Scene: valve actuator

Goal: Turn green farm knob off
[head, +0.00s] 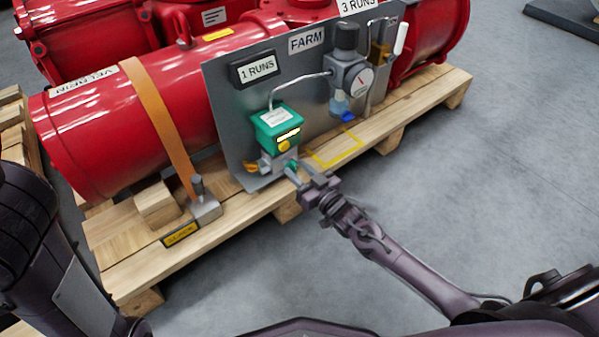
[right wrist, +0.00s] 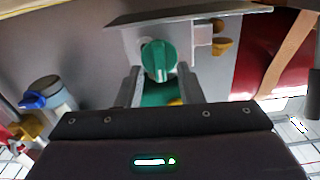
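The green knob (head: 291,167) sits low on the grey FARM panel (head: 232,110), under a green box with a yellow button (head: 277,127). My right gripper (head: 297,179) is right at the knob in the head view and hides part of it. In the right wrist view the knob (right wrist: 159,60) shows as a green disc with a raised, roughly upright grip bar. The fingers of my right gripper (right wrist: 159,78) stand apart, one on each side of the knob, with gaps visible; contact is not clear. My left gripper is out of view.
A pressure gauge regulator (head: 350,75) with a blue-tipped bowl is on the panel to the right. A small grey lever block (head: 205,207) stands on the wooden pallet (head: 115,245). A red cylinder (head: 95,135) lies behind. Grey floor is clear at right.

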